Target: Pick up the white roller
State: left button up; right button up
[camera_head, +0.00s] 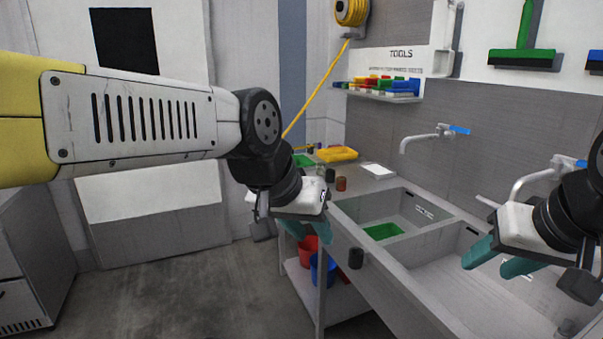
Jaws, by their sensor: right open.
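I cannot clearly make out a white roller in the head view. A white holder-like piece (447,28) hangs on the back wall beside the tools shelf, but I cannot tell if it is the roller. My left gripper (309,232) hangs in front of the counter's left end, teal fingers pointing down and seemingly apart with nothing seen between them. My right gripper (498,262) is open and empty over the right sink basin, its fingers pointing down and left.
The steel sink counter (348,212) runs along the right, with a green item (383,231) in its left basin. A yellow tray (336,154) and white sheet (378,170) lie at its far end. Red (308,250) and blue (322,270) buckets stand below. Taps (425,138) project from the wall.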

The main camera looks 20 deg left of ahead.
aim_at(322, 167)
jog(key=k+j+u, duration=0.2)
jog(key=j+u, duration=0.2)
jog(key=z, duration=1.35)
jog(key=j+u, duration=0.1)
jog(key=u, duration=1.25)
jog(key=i+j+z, duration=0.1)
jog(key=z, duration=0.35)
jog(key=i+j+z, duration=0.2)
jog(key=z, duration=0.25)
jog(key=i+j+z, duration=0.2)
jog(key=i+j, duration=0.2)
jog(key=j, duration=0.25)
jog(key=i+j, duration=0.2)
jog(key=j, duration=0.15)
jog(key=i+j+z, duration=0.15)
jog(key=j, duration=0.2)
jog(key=i+j+z, duration=0.1)
jog(key=j, duration=0.25)
jog(key=i, duration=0.1)
